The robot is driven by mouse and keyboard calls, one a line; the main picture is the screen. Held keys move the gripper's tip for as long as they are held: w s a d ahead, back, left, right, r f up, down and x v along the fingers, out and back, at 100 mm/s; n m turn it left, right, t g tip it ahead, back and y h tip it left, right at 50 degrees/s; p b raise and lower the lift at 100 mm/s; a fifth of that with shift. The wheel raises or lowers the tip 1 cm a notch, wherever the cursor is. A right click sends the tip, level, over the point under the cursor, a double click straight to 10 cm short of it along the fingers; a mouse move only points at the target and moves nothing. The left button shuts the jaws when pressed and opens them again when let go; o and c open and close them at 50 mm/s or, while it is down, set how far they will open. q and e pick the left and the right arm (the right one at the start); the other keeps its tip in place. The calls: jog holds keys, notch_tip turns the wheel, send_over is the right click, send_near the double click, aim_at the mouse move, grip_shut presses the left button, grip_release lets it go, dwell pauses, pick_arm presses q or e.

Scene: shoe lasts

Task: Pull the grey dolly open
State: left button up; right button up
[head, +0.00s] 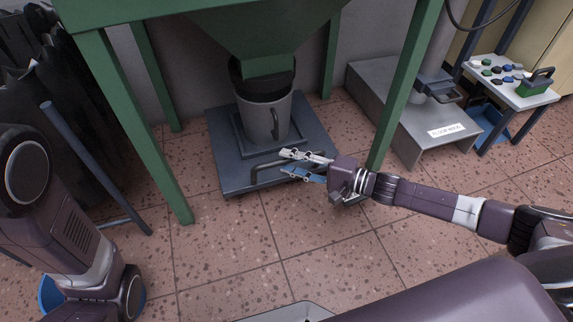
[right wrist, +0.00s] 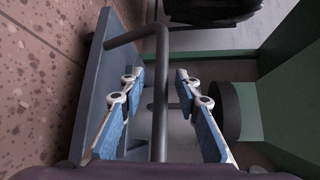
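The grey dolly (head: 226,160) is a low flat platform on the floor under the green frame. A grey bucket (head: 262,118) with a side handle stands on it. The dolly's bar handle (head: 265,168) is on its near edge. My right gripper (head: 289,163) is at the right part of this handle, fingers pointing left. In the right wrist view, the handle bar (right wrist: 161,95) runs between the two blue-padded fingers (right wrist: 155,80), with a visible gap on both sides. The right gripper is open.
Green legs (head: 150,130) of the hopper frame stand left and right of the dolly. A grey metal bench (head: 372,95) is at the right, beside a small table (head: 520,98). A blue pole (head: 95,165) leans at the left. The tiled floor before the dolly is clear.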

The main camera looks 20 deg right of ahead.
jog(key=shift+w+a, duration=0.5)
grip_shut()
